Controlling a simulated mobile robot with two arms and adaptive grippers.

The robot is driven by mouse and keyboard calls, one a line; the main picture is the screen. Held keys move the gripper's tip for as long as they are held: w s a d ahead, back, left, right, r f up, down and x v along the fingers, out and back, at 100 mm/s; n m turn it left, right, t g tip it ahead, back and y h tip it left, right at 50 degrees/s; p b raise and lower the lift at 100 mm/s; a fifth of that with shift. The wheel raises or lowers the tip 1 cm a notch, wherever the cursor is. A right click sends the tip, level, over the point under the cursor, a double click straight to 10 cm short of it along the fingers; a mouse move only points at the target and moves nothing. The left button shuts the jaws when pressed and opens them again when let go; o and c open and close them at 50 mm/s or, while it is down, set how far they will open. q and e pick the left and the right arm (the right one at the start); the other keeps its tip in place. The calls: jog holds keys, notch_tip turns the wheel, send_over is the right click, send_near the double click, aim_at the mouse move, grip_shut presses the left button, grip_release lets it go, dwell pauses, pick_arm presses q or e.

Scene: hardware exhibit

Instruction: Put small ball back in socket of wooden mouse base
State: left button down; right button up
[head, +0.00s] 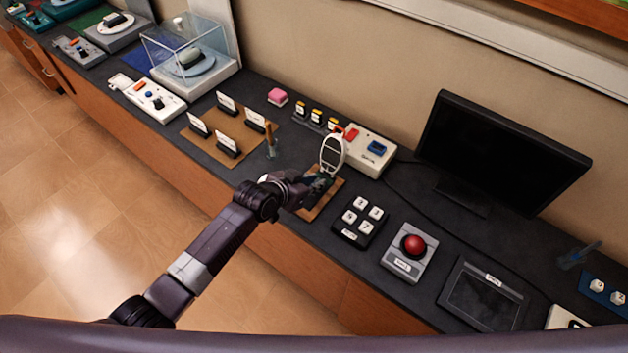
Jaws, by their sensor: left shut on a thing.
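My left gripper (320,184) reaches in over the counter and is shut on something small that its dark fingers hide. I cannot make out the small ball. Under and beside the gripper is a brown wooden board (323,207), partly covered by my arm. I cannot tell whether the wooden mouse base is on it, and no socket shows. A white oval frame with dark panes (332,153) stands upright just behind the gripper; I cannot tell whether they touch. My right gripper is not in view.
To the right are a black keypad (358,222), a red trackball unit (413,246) and a dark tablet (483,297). A monitor (503,150) stands behind. A white box (366,151) is close behind the oval frame. A card board (215,150) lies left.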

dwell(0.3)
pick_arm(q)
jog(key=c, duration=1.4)
grip_release()
jog(key=shift+r, duration=0.1)
notch_tip(320, 180, up, 7)
jog(key=p, duration=0.6)
jog(key=shift+p, duration=0.4)
